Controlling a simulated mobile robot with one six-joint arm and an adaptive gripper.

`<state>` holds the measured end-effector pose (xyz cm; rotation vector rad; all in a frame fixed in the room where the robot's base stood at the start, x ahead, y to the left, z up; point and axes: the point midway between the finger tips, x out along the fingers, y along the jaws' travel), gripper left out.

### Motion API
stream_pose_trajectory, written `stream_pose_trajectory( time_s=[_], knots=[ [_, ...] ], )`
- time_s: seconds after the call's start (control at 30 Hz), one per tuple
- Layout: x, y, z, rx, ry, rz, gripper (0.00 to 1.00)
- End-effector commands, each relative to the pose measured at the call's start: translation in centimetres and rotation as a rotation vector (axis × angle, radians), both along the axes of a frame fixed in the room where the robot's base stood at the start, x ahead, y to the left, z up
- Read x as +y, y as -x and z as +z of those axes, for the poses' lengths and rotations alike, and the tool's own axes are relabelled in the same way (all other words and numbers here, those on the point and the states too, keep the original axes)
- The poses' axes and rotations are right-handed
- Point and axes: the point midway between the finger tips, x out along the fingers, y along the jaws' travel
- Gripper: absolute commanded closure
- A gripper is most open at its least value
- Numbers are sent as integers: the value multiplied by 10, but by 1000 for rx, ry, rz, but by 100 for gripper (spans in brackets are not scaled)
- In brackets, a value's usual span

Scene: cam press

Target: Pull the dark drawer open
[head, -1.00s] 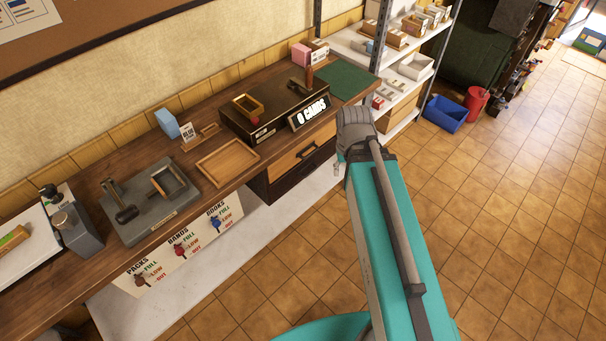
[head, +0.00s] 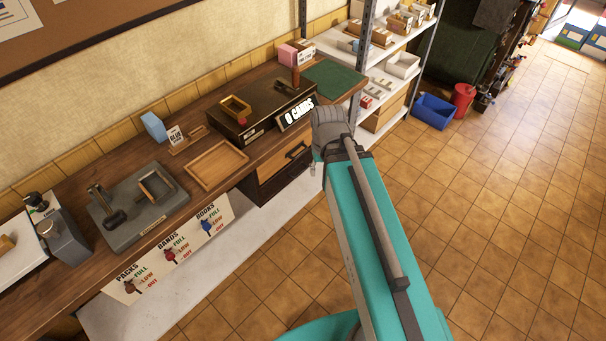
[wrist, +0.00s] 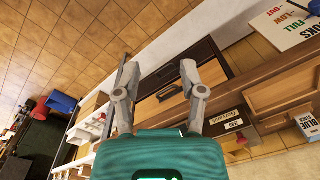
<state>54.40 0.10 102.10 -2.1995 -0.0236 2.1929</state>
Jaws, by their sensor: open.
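The dark drawer (head: 286,181) is under the wooden bench, below a light wood drawer (head: 273,168) with a dark handle. It looks shut. In the wrist view the dark drawer (wrist: 196,58) shows beyond the fingers, with the light drawer (wrist: 158,107) beneath it in the picture. My gripper (wrist: 160,66) is open and empty, its two fingers spread in front of the drawers and apart from them as far as I can tell. In the head view my wrist hides most of the gripper and the drawers' right end.
On the bench (head: 75,215) stand a dark box with a card sign (head: 297,115), a wooden tray (head: 216,165) and a grey press plate (head: 137,207). A metal shelf (head: 362,60) stands right of the bench. A blue bin (head: 434,111) and open tiled floor lie further right.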

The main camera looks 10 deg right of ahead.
Motion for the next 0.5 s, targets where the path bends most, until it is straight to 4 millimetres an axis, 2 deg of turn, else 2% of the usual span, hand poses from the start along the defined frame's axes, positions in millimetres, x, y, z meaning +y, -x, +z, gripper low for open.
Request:
stream_pose_trajectory(
  time_s=[0.03, 0.1, 0.5],
  knots=[
    [0, -4, -12, -2, -15, -7, 47],
    [11, -8, -23, -4, -41, -11, 47],
    [13, -43, -96, -30, -248, -96, 47]
  ],
)
